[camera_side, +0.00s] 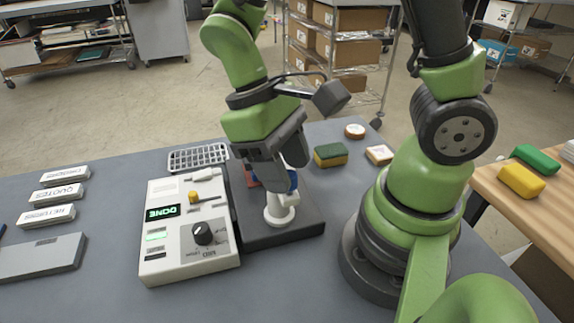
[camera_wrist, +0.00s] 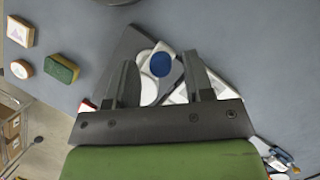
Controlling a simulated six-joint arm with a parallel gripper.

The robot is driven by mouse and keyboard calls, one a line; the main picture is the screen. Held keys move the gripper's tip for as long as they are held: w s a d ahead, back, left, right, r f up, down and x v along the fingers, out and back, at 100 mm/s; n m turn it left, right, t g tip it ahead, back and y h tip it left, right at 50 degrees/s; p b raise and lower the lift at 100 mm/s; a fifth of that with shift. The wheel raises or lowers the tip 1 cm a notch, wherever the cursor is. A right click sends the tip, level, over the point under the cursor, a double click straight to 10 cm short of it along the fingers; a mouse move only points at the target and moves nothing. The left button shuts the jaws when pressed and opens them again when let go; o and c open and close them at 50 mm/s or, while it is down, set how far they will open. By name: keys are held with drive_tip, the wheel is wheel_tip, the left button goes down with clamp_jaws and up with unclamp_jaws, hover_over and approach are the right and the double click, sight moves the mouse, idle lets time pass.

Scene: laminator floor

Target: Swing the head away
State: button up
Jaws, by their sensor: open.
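The head is a white part with a blue round cap (camera_wrist: 161,64), seen from above between my fingers in the wrist view. In the side view its white stand (camera_side: 280,214) rises from a dark base plate (camera_side: 300,228), and a bit of blue shows beside my gripper. My gripper (camera_side: 277,183) is open and low over the head, with one finger on each side in the wrist view (camera_wrist: 160,68). I cannot tell whether either finger touches it. My gripper hides much of the head in the side view.
A white control box (camera_side: 188,262) with a black knob and a green display reading DONE stands left of the plate. A wire rack (camera_side: 198,157) lies behind. A green-yellow sponge (camera_side: 330,155) and two small pads are at the back right. Labelled blocks (camera_side: 57,195) lie far left.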

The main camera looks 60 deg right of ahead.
drive_tip(key=shift+s+f, duration=0.15)
drive_tip(key=shift+f, duration=0.2)
drive_tip(key=shift+c, duration=0.5)
clamp_jaws()
